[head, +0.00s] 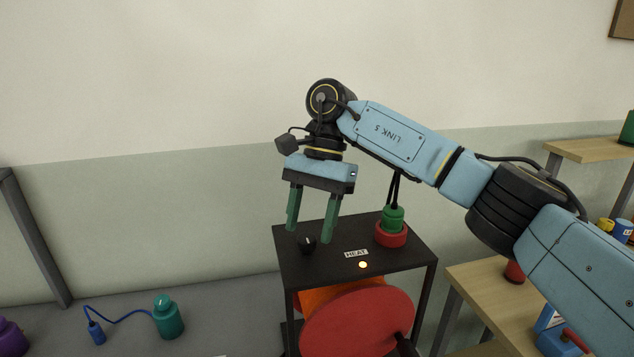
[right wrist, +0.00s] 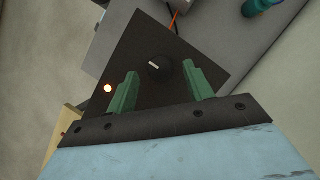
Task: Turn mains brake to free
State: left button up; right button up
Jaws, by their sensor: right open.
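A black rotary knob (head: 307,244) stands on the top of a black stand (head: 340,235). In the right wrist view the knob (right wrist: 160,69) shows a white pointer line aimed to the upper left. No sign naming a mains brake can be read; the one readable label (head: 356,253) says HEAT. My right gripper (head: 309,235) is open and points down over the knob. In the right wrist view its green fingers (right wrist: 159,72) lie on either side of the knob, with a gap on each side. Whether they reach down to its height is unclear. My left gripper is out of view.
A red disc (head: 358,322) is below.

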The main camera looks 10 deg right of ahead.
jog(key=p+v, duration=0.2)
jog(key=v, duration=0.9)
jog(key=shift+r+p, duration=0.4)
jog(key=shift+d, duration=0.15)
